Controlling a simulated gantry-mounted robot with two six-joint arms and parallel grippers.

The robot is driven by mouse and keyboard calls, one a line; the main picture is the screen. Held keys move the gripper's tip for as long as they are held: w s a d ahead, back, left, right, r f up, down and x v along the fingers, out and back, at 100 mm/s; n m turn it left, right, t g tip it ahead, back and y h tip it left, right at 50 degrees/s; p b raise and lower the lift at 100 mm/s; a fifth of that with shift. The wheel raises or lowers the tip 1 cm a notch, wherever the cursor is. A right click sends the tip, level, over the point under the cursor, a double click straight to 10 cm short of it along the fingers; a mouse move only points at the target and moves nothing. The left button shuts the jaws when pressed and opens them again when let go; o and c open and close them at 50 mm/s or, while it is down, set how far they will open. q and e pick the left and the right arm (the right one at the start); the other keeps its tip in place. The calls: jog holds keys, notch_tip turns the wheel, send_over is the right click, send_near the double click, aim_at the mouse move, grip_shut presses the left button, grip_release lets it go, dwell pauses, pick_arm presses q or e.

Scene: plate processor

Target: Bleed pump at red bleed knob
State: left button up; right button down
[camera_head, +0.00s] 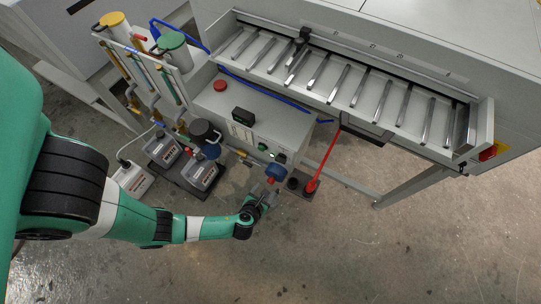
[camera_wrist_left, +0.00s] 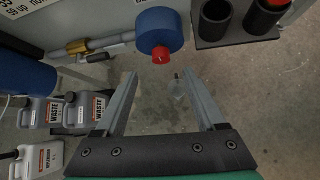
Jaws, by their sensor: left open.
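The red bleed knob (camera_wrist_left: 161,57) sits on the front of the blue round pump (camera_wrist_left: 160,28), at the top middle of the left wrist view. The pump (camera_head: 275,171) also shows in the head view, below the control box. My left gripper (camera_wrist_left: 172,74) is open and empty. Its two grey fingers point toward the pump, and the knob shows between the fingertips in the picture. I cannot tell how far the tips are from the knob. In the head view the left gripper (camera_head: 262,190) is just below the pump. My right gripper is not in view.
Beside the pump, two black cup holders (camera_wrist_left: 215,18) hold a red-handled tool (camera_head: 312,184). A brass-fitted pipe (camera_wrist_left: 80,46) runs left from the pump. Grey waste canisters (camera_head: 201,174) stand to the left. The floor below is clear.

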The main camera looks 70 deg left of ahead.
aim_at(270, 182)
pick_arm(q)
jog(key=b+x, duration=0.4)
jog(key=x, duration=0.4)
jog(key=shift+d+f, duration=0.1)
jog(key=shift+f, duration=0.05)
jog(key=shift+w+a+f, duration=0.25)
jog(key=shift+w+a, duration=0.05)
jog(key=shift+a, duration=0.1)
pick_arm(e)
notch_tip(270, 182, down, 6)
pick_arm(q)
grip_shut()
